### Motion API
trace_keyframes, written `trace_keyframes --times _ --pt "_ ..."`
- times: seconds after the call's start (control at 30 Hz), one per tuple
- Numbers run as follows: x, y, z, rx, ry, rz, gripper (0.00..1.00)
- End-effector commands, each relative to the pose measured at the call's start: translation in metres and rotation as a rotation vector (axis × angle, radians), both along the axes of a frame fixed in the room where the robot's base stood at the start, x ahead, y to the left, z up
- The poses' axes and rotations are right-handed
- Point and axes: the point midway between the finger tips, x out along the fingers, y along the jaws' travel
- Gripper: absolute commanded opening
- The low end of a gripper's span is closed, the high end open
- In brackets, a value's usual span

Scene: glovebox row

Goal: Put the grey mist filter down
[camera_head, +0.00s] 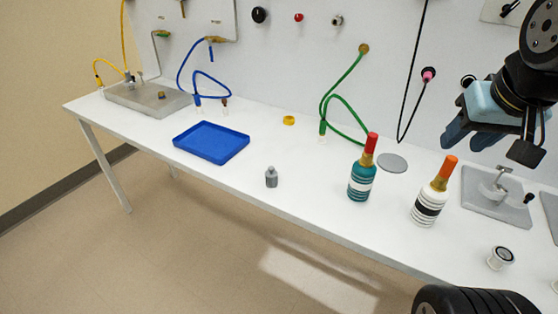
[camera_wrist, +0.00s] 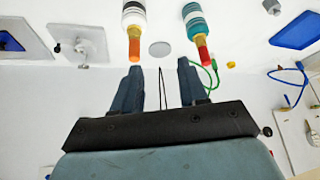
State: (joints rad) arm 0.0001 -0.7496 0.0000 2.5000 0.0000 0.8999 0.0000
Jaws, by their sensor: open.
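A small grey piece with a narrower top, which looks like the grey mist filter (camera_head: 271,178), stands upright on the white bench (camera_head: 240,185), in front of the blue tray. In the wrist view it shows at the top edge (camera_wrist: 271,6), partly cut off. My gripper (camera_head: 468,138) is at the upper right in the head view, raised above the bench and well apart from the filter. In the wrist view the fingers of my gripper (camera_wrist: 158,70) are spread with nothing between them.
A teal-banded bottle (camera_head: 361,183) and a white-and-black bottle (camera_head: 430,200) stand right of the filter. A blue tray (camera_head: 211,142) lies to its left. A grey disc (camera_head: 392,163) and a plate with a clamp (camera_head: 497,197) are further right. Bench around the filter is clear.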

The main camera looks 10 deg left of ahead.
Motion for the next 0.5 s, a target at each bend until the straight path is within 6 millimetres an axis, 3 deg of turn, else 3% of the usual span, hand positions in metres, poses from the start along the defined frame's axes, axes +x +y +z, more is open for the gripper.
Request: trace_keyframes --times 0.33,0.5 --pt "-0.0001 0.0 0.0 0.0 0.0 0.0 0.43" --pt "0.0057 0.0031 -0.0001 0.001 0.004 0.009 0.59"
